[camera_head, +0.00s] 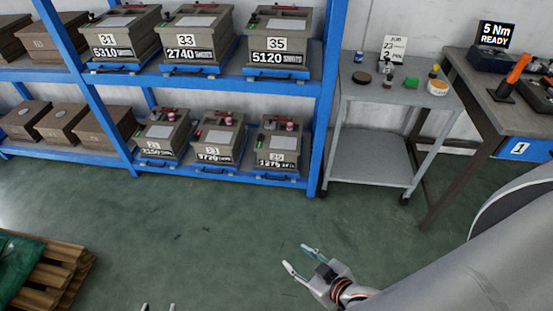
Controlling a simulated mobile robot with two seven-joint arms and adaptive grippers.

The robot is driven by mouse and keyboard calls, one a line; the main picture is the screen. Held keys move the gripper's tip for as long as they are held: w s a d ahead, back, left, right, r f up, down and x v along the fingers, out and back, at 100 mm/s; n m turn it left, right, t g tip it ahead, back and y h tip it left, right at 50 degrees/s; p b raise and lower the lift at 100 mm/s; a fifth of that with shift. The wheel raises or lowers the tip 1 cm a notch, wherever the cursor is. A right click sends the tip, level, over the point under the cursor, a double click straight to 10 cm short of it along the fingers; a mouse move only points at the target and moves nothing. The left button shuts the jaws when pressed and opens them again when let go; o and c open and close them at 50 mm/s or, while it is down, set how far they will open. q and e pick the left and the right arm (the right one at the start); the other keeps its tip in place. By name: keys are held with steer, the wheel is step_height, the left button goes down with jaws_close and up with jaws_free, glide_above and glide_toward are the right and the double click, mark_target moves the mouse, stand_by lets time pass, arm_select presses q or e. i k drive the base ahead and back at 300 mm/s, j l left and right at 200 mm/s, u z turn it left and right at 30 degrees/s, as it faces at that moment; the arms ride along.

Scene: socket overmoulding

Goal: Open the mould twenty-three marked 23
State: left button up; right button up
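The mould marked 23 (215,147) is the middle one of three grey-brown moulds on the lower blue shelf. Its small tag seems to read 23, and a larger plate below reads about 9720, too small to be sure. Its lid looks shut, and small red and pink parts sit at its top. My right gripper (297,256) is over the green floor in front of the shelf, fingers apart, empty, well away from the mould. Only the two fingertips of my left gripper (158,307) show at the bottom edge, apart; the rest is out of frame.
Similar moulds stand left (162,138) and right (279,147) of it, with moulds 31, 33 and 35 above. Blue shelf posts (332,75) bound the bay. A grey trolley (380,171) and workbench (478,95) stand right. A pallet (45,285) lies left. The floor between is clear.

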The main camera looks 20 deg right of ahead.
mark_target(219, 146)
steer(key=i+u, duration=0.15)
steer(key=u, duration=0.5)
steer(key=i+l+u, duration=0.5)
steer(key=i+l, duration=0.15)
steer(key=l, duration=0.25)
steer(key=i+l, duration=0.2)
steer(key=l, duration=0.15)
steer(key=i+l, duration=0.25)
steer(key=i+l+u, duration=0.1)
steer(key=l, duration=0.35)
steer(key=i, duration=0.1)
